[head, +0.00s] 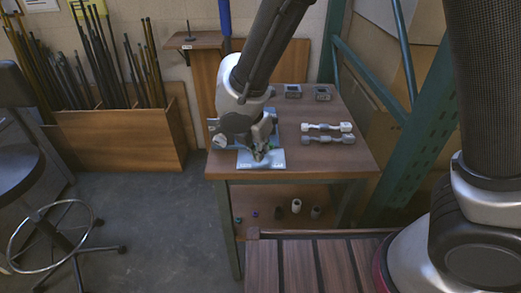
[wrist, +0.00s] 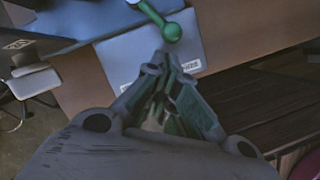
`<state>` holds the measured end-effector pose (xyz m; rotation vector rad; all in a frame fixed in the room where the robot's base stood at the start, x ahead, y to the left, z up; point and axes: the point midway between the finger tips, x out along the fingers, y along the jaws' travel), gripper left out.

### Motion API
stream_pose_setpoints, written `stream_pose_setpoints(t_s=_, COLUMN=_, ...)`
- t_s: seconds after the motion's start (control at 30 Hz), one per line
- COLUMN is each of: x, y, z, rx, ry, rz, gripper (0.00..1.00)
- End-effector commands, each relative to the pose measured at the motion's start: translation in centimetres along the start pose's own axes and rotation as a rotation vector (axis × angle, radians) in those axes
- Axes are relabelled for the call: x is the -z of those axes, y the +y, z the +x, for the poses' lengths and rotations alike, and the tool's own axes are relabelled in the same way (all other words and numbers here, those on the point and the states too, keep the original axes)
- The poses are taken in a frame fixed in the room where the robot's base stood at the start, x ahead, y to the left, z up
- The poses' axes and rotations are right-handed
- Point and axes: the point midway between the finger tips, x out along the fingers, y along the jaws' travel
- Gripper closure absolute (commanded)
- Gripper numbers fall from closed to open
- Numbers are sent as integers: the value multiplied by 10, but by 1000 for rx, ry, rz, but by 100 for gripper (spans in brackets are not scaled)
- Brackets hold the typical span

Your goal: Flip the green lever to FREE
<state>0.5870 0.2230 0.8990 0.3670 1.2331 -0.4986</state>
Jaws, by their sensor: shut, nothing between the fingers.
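The green lever (wrist: 172,31) shows at the top of the wrist view, a short arm ending in a round green knob. It lies over a blue-grey plate (wrist: 215,35) with small white labels, whose words I cannot read for certain. In the head view the plate (head: 246,164) lies on the wooden table, and my gripper mostly hides the lever. My gripper (head: 260,157) points down over the plate, shut and empty. In the wrist view its fingertips (wrist: 165,65) are just below the knob in the picture; I cannot tell whether they touch it.
Two pale jointed arm parts (head: 328,127) lie on the table (head: 320,165), right of the plate. Two small dark boxes (head: 322,93) stand at the back. Several small parts are on the lower shelf (head: 285,225). A green metal frame (head: 415,140) stands to the right.

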Motion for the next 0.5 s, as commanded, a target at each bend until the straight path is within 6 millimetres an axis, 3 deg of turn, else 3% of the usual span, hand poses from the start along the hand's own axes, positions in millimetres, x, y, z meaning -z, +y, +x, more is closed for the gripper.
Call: stream_pose_setpoints(t_s=0.5, x=-4, y=15, z=1, rx=1, ry=0, rz=2, gripper=100)
